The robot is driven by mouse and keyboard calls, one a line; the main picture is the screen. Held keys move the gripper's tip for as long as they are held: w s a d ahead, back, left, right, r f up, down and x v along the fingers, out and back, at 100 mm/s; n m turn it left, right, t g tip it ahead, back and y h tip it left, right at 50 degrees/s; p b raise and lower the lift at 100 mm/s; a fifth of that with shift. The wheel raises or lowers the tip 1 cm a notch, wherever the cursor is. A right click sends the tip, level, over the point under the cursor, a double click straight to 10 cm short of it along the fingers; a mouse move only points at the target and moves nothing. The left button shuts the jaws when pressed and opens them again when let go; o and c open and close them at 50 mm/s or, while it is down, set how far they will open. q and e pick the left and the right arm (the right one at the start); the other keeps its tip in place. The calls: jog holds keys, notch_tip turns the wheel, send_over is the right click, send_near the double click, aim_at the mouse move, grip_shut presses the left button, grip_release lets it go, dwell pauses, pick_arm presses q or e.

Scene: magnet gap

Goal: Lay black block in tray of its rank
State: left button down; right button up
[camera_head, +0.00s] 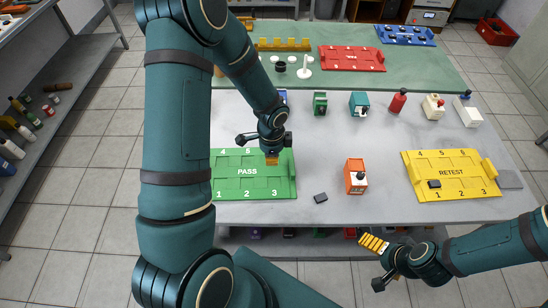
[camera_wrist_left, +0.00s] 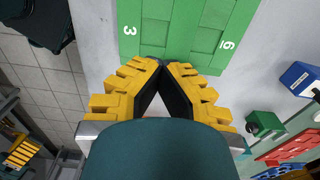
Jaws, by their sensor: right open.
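A small black block (camera_head: 320,198) lies on the grey table between the green PASS tray (camera_head: 247,192) and an orange device. Another dark block (camera_head: 434,184) lies in the yellow RETEST tray (camera_head: 452,172), in its front left part. My left gripper (camera_head: 272,158) hangs over the right part of the green tray. My right gripper (camera_head: 372,243) is open and empty-looking, low at the table's front edge, away from both blocks.
An orange device (camera_head: 356,176) stands right of the loose block. Blue, green (camera_head: 320,103), teal (camera_head: 359,103), red (camera_head: 398,100) and cream (camera_head: 433,106) items line the table's back. Red (camera_head: 352,58) and blue (camera_head: 405,35) trays lie on the farther green surface.

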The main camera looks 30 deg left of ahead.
pick_arm(q)
jog(key=shift+w+a+r+m+p, duration=0.8)
jog(key=shift+a+r+p, duration=1)
jog(key=shift+a, duration=2.1)
jog(key=shift+w+a+r+m+p, duration=0.35)
jog(key=shift+a+r+m+p, duration=0.85)
jog(key=shift+a+p, duration=1.85)
jog(key=shift+a+f+b, duration=0.25)
jog(key=shift+f+b, duration=0.6)
jog(key=shift+b, duration=0.05)
jog(key=shift+a+f+b, duration=0.2)
jog(key=shift+f+b, duration=0.7)
jog(key=shift+b, duration=0.05)
jog(key=shift+a+f+b, duration=0.25)
jog(key=shift+f+b, duration=0.6)
jog(key=shift+b, duration=0.05)
